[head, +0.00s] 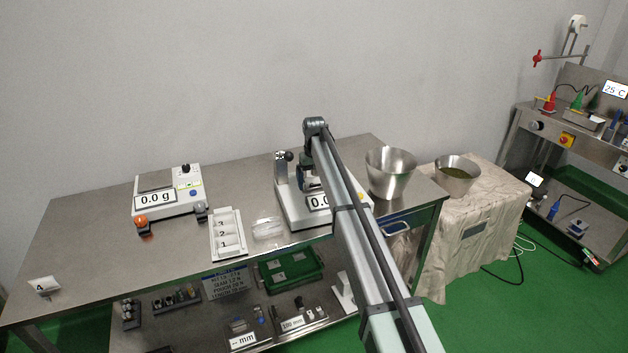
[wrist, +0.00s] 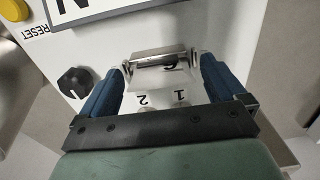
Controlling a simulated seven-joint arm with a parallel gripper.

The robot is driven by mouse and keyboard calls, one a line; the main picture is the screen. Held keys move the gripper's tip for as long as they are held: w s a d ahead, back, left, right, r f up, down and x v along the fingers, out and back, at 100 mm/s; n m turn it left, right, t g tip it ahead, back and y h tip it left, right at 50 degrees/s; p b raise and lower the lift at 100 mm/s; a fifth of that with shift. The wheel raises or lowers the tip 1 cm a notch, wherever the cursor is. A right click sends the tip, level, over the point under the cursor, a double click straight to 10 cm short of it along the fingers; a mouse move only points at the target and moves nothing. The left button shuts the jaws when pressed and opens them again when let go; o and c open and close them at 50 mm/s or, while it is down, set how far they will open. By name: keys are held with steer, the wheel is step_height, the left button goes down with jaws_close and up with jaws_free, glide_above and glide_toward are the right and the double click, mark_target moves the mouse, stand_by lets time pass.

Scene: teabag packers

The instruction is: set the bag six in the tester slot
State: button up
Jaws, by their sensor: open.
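In the wrist view, my gripper (wrist: 162,66) is open, its two blue fingers apart on either side of a grey-silver flat piece with a bar across its top. A dark mark, possibly a 6, shows on this piece. I cannot tell whether it is bag six or part of the tester slot. The white tester (wrist: 95,42) is around it, with upside-down numbers 1 and 2 nearer my palm. In the head view, my gripper is over the tester (head: 291,214), whose display is partly hidden by my arm. The fingertips are hard to see there.
A white scale (head: 150,208) reading 0.0 g stands left on the steel table. A numbered tray (head: 226,250) and clear packets (head: 268,228) lie in front. A metal bucket (head: 390,175) stands right of the tester; a bowl (head: 457,180) stands beyond. The table's left part is mostly clear.

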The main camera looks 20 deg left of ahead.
mark_target(315, 178)
step_height(315, 178, up, 12)
steer(key=shift+r, duration=0.15)
stand_by(0.5)
steer(key=shift+d, duration=0.1)
